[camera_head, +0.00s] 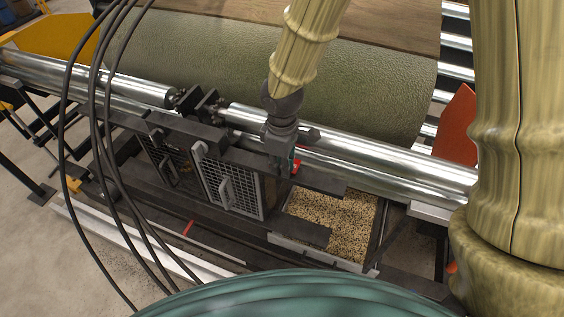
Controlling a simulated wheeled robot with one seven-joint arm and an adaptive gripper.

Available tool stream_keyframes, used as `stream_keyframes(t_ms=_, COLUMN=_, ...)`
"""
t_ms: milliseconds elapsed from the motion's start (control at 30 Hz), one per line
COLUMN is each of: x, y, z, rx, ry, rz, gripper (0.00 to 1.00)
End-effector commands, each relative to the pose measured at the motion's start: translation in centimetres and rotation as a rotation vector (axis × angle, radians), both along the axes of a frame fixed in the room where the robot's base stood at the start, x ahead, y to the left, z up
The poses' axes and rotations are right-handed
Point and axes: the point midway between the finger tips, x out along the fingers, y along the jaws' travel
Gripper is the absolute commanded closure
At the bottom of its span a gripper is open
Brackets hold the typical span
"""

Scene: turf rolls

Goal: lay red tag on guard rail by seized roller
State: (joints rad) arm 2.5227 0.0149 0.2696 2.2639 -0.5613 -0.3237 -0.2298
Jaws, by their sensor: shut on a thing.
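My gripper (286,160) hangs pointing down at mid-picture, in front of the shiny rollers. It is shut on a small red piece, seemingly the red tag (296,167), mostly hidden by the fingers. The tag is close to a dark flat bar (318,181), probably the guard rail; whether they touch I cannot tell. Shiny steel rollers (392,168) run across behind the gripper, and another pair (135,87) lies to the left. Which roller is seized I cannot tell.
Mesh guard panels (232,186) stand left of the gripper. A tray of tan granules (338,222) lies below right. A large green turf roll (350,85) fills the back. An orange plate (457,128) stands at right. Black cables (72,150) hang at left.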

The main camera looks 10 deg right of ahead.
Motion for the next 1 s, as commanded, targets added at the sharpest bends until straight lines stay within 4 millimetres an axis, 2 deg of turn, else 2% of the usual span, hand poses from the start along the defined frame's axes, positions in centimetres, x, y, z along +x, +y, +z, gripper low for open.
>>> stream_keyframes(t_ms=333, x=0.0, y=0.0, z=-0.4, rx=0.0, ry=0.0, rz=-0.001, gripper=1.0)
stream_keyframes(t_ms=367, x=0.0, y=0.0, z=-0.3, rx=0.0, ry=0.0, rz=-0.001, gripper=0.83)
stream_keyframes(t_ms=433, x=0.0, y=0.0, z=-0.3, rx=0.0, ry=0.0, rz=-0.001, gripper=0.7)
stream_keyframes(t_ms=467, x=0.0, y=0.0, z=-0.3, rx=0.0, ry=0.0, rz=-0.001, gripper=0.67)
stream_keyframes(t_ms=767, x=0.0, y=0.0, z=-0.2, rx=0.001, ry=-0.001, rz=-0.001, gripper=0.67)
stream_keyframes(t_ms=1000, x=0.1, y=0.0, z=1.3, rx=0.002, ry=-0.003, rz=-0.003, gripper=0.67)
